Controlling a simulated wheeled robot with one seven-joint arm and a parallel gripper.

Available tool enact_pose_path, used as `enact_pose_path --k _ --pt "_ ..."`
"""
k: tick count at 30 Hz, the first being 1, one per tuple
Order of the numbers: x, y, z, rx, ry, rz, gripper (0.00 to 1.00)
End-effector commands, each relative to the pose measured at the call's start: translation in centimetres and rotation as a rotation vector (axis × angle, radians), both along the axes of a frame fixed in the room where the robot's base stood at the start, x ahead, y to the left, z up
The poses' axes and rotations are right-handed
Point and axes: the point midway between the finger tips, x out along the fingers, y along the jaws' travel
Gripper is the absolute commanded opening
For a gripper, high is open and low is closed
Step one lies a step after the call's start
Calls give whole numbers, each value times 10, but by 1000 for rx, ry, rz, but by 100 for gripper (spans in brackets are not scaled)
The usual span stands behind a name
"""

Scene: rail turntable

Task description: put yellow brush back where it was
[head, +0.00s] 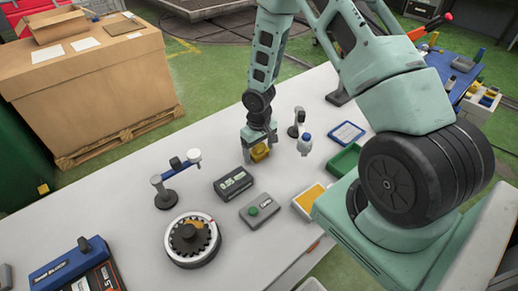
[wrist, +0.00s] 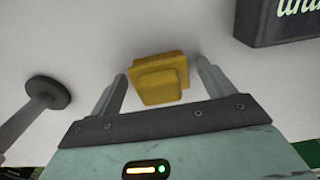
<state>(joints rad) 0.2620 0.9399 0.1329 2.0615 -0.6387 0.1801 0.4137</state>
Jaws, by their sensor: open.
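The yellow brush (head: 260,153) is a small yellow block with a stepped shape, on or just above the white table under my gripper. My gripper (head: 259,146) points down over it with its fingers apart. In the wrist view the yellow brush (wrist: 160,80) shows between the two open fingers, with a gap on each side. Its underside and any contact with the table are hard to tell.
A dark box with a digital display (head: 233,182) stands close by at the left. A grey box with a green button (head: 261,210), a small stand (head: 297,122), a white-and-blue bottle (head: 305,143) and a green tray (head: 345,160) are near. A round geared turntable (head: 189,240) sits in front.

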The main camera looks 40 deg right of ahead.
Motion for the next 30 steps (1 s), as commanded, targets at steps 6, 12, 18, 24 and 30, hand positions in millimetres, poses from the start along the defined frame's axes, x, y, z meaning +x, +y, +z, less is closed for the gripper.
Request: enact_pose_path --k 6,12,18,24,30 --pt "1 -1 24 -1 -5 -3 81" --pt "1 -1 64 -1 -6 -3 81" --pt "1 -1 99 -1 -4 -1 81" --pt "0 1 119 0 -2 1 81" --pt "-14 55 153 -3 -7 100 81"
